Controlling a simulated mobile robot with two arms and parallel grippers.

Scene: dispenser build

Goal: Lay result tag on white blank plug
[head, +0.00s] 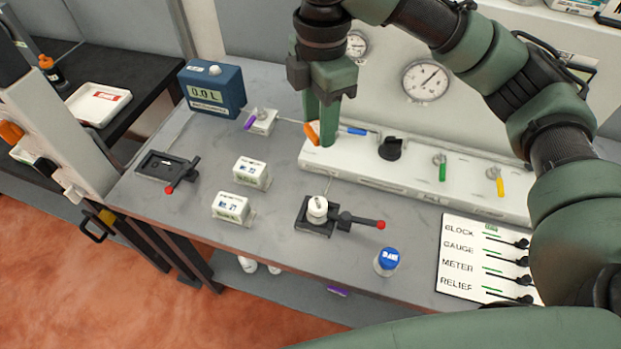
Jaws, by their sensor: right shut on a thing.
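My right gripper (324,138) points down at the back of the bench, over the left end of the white manifold. Its fingers are shut at an orange handle (312,133), which shows beside the fingertips; the exact grip is partly hidden. A white round plug-like piece (317,207) sits in the black clamp (315,222) with a red-tipped lever; I cannot tell for sure that it is the blank plug. I cannot clearly make out a result tag. A white board (458,272) reads BLOCK, GAUGE, METER and RELIEF, with black pieces along its right. My left gripper is not in view.
The white manifold (410,185) carries blue (357,131), green (442,172) and yellow (500,187) handles. Two white labelled boxes (251,174) (231,208), a blue-lidded jar (387,262), a blue meter (212,90) and an empty-looking black clamp (165,170) stand on the grey bench.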

